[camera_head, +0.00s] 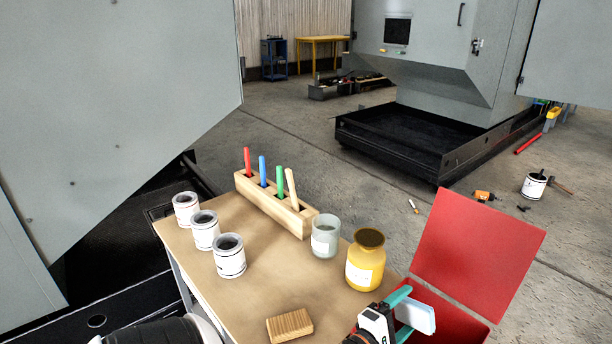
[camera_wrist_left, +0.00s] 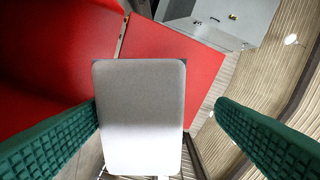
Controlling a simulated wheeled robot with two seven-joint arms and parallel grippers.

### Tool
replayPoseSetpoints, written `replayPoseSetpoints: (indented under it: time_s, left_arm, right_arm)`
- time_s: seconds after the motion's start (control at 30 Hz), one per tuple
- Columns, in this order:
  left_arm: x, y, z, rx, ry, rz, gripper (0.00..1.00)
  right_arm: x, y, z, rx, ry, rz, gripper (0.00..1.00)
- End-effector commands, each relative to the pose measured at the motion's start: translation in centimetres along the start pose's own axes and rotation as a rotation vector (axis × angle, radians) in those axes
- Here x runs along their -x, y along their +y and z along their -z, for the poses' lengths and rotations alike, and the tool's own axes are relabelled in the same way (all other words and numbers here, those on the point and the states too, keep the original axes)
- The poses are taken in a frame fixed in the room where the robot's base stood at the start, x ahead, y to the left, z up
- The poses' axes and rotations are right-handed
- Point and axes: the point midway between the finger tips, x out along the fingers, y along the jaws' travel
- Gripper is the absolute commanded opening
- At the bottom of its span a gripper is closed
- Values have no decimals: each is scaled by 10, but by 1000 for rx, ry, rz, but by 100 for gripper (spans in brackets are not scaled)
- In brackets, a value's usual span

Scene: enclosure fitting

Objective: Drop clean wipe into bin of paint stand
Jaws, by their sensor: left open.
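The clean wipe (camera_head: 416,314) is a pale, flat rectangular pad at the mouth of the red bin (camera_head: 462,326). In the left wrist view the wipe (camera_wrist_left: 140,112) fills the middle between the green fingers. My left gripper (camera_head: 404,309) is open around it, over the bin's near left side. A clear gap shows between the wipe and the right-hand finger; its edge meets the left-hand finger in the picture, and I cannot tell if they touch. The bin's red lid (camera_head: 480,250) stands open. The gripper and wipe hide part of the bin's opening. My right gripper is out of view.
The paint stand's brown top (camera_head: 255,285) holds several white paint cans (camera_head: 229,262), a wooden rack (camera_head: 270,203) of coloured sticks, a glass jar (camera_head: 326,240), a yellow jar (camera_head: 366,266) and a wooden block (camera_head: 289,325). The yellow jar stands close to my left gripper.

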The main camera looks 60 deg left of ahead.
Motion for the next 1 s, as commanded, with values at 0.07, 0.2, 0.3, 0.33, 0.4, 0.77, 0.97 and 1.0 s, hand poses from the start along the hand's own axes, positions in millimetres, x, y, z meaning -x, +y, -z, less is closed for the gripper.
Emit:
replayPoseSetpoints:
  time_s: [0.07,0.2,0.3,0.33,0.4,0.77,0.97,1.0]
  left_arm:
    - [19,2,-1,-1,0,-4,79]
    - [44,2,-1,-1,0,-3,79]
    - [58,2,-1,-1,0,-2,79]
    - [60,1,-1,-1,0,-1,79]
    - [66,1,-1,0,0,-1,79]
    - [71,-1,0,-1,1,1,79]
    - [70,0,0,-1,1,1,79]
    - [70,0,0,-1,1,1,79]
  right_arm:
    - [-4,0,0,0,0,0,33]
    - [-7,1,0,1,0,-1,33]
    - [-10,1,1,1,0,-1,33]
    - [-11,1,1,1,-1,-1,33]
    - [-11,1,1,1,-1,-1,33]
    - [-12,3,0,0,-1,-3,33]
    - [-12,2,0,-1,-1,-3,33]
    - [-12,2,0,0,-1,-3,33]
